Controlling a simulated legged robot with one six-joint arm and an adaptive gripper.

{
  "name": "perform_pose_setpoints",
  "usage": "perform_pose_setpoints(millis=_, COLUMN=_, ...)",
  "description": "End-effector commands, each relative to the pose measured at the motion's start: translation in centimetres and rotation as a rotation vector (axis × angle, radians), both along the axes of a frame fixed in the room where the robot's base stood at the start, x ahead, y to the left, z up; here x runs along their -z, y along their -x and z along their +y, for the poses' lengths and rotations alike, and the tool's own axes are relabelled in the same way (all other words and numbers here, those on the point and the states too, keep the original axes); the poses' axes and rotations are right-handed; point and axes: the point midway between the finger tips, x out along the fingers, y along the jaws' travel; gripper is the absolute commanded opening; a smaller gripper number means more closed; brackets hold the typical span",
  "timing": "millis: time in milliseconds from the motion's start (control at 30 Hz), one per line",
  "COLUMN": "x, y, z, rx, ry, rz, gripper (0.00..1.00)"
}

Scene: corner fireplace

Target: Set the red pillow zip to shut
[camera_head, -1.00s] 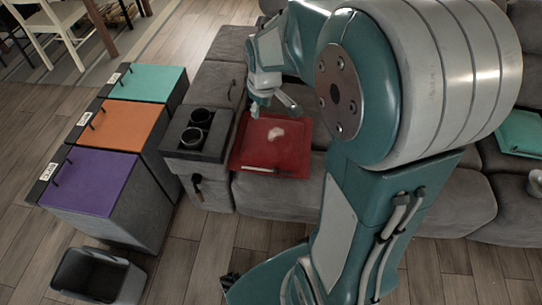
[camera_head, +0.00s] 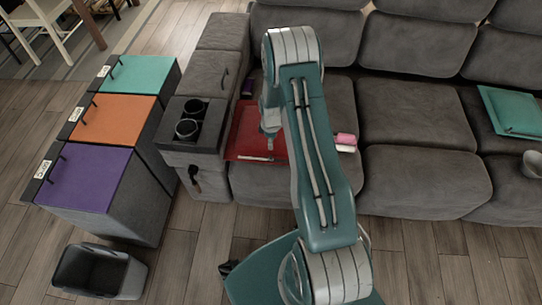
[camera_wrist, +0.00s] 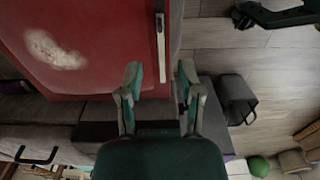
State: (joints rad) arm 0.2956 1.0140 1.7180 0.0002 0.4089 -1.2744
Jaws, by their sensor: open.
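The red pillow (camera_head: 243,133) lies flat on the left seat of the grey sofa, partly hidden by my arm. It fills the upper left of the wrist view (camera_wrist: 105,65) and bears a pale patch. The zip, a thin pale strip (camera_wrist: 161,42), runs along one edge of the pillow; in the head view it shows at the front edge (camera_head: 256,158). How far it is closed is too small to tell. My gripper (camera_wrist: 160,74) is open and empty, its fingers either side of the zip's line, near its lower end in the wrist view. Contact is not clear.
A console with two cup holders (camera_head: 189,122) stands left of the pillow. Pink and white objects (camera_head: 345,142) lie right of my arm. Purple, orange and teal lidded bins (camera_head: 90,180) and an open grey bin (camera_head: 98,270) stand left. A teal cushion (camera_head: 512,112) lies far right.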

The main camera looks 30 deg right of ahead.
Motion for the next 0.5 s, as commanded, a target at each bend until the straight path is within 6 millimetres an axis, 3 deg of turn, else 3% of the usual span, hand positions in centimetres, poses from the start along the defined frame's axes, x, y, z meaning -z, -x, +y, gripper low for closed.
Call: perform_pose_setpoints(millis=500, x=8.3, y=0.1, z=0.0, rx=0.001, ry=0.0, rz=0.002, gripper=0.47)
